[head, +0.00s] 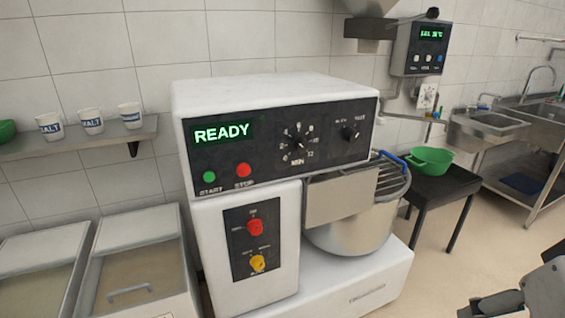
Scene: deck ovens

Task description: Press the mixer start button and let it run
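The white mixer (345,288) stands in the middle of the head view, with a dark control panel on its upper front. The green start button (209,177), labelled START, is at the panel's lower left, beside the red stop button (243,170). The panel's display (222,133) reads READY in green. My gripper (492,304) shows only in part at the bottom right corner, well to the right of the mixer and apart from the start button. Its fingertips are cut by the frame's edge, so its opening cannot be told.
A red knob (255,227) and a yellow knob (258,263) sit on a lower panel. The steel bowl (350,235) is under a guard. A green bowl (430,160) stands on a dark table (455,184) at right. Lidded bins (137,222) are at left. Floor shows at right.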

